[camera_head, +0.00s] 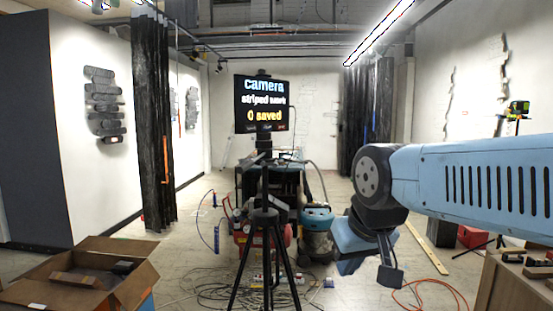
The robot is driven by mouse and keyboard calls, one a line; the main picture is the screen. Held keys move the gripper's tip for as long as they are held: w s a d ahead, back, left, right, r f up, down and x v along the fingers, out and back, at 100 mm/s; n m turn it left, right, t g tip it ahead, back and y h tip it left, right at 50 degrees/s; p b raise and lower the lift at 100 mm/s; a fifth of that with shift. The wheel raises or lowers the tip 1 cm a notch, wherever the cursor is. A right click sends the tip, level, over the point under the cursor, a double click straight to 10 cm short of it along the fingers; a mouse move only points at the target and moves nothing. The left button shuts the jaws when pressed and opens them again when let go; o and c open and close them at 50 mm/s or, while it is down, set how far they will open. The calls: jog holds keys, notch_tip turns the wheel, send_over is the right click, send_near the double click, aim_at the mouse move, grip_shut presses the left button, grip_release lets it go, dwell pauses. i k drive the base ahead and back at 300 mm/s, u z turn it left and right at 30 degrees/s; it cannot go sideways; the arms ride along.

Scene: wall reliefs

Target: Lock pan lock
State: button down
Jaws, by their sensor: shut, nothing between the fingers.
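A black tripod (266,240) stands mid-floor in the middle of the head view, with a dark head (264,214) on top. A pan lock is too small to make out on it. Above it is a black screen (262,103) reading "camera" and "0 saved". My blue arm reaches in from the right. My gripper (390,275) points down at its end, to the right of the tripod and apart from it. It looks shut and empty, though its fingers are small and dark here.
An open cardboard box (78,278) is at front left, and a wooden bench (520,285) at front right. Cables (225,286) lie around the tripod's feet. A teal and grey vacuum-like machine (317,225) stands behind. Stone reliefs (104,103) hang on the left wall.

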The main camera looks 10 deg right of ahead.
aim_at(263, 164)
jog(key=z, duration=0.1)
jog(key=i, duration=1)
jog(key=u, duration=0.1)
